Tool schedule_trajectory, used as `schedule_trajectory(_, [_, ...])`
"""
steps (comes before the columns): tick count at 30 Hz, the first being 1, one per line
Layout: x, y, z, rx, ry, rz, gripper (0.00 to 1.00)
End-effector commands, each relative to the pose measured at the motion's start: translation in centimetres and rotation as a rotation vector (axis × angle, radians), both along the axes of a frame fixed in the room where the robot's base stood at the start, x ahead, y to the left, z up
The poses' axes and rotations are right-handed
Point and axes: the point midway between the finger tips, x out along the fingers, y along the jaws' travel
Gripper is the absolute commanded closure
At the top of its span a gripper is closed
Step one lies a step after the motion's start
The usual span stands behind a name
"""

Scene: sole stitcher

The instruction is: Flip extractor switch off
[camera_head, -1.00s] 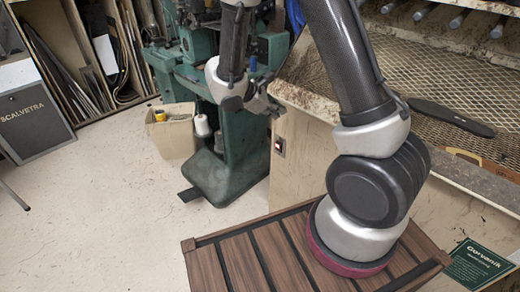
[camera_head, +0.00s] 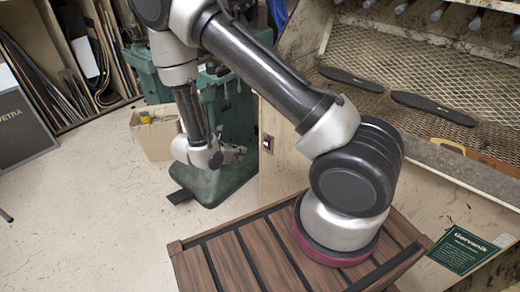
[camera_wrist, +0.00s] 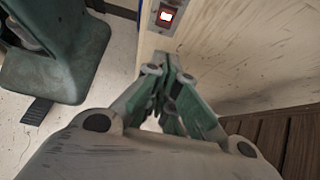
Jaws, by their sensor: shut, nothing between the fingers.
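The extractor switch (camera_head: 267,143) is a small red rocker in a metal plate on the pale side panel of the bench. In the wrist view the switch (camera_wrist: 166,16) is at the top edge, with a bright white patch on its red face. I cannot tell its rocker position. My gripper (camera_head: 238,153) is just left of the switch and slightly lower in the head view. In the wrist view my gripper's green and grey fingers (camera_wrist: 170,62) are shut and empty, pointing at the panel below the switch. Contact with the panel cannot be told.
A green machine (camera_head: 222,120) with a dark pedal stands behind and left of my gripper. A box (camera_head: 155,138) is beside it. The bench has a mesh top (camera_head: 385,65) with dark soles on it. Open floor (camera_head: 90,210) lies to the left.

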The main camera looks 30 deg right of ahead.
Motion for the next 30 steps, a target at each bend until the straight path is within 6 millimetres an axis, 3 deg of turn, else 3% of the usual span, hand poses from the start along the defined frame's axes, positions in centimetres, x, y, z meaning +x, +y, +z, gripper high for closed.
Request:
schedule_trajectory(5, [0.5, -1.6, -1.3, -0.001, 0.002, -0.006, 1.00])
schedule_trajectory(16, [2.8, -7.3, -6.1, 0.000, 0.002, -0.007, 1.00])
schedule_trajectory(21, [3.9, -9.6, -5.7, 0.000, -0.002, -0.006, 1.00])
schedule_trajectory(30, [4.4, -10.9, -5.5, 0.000, 0.000, -0.001, 1.00])
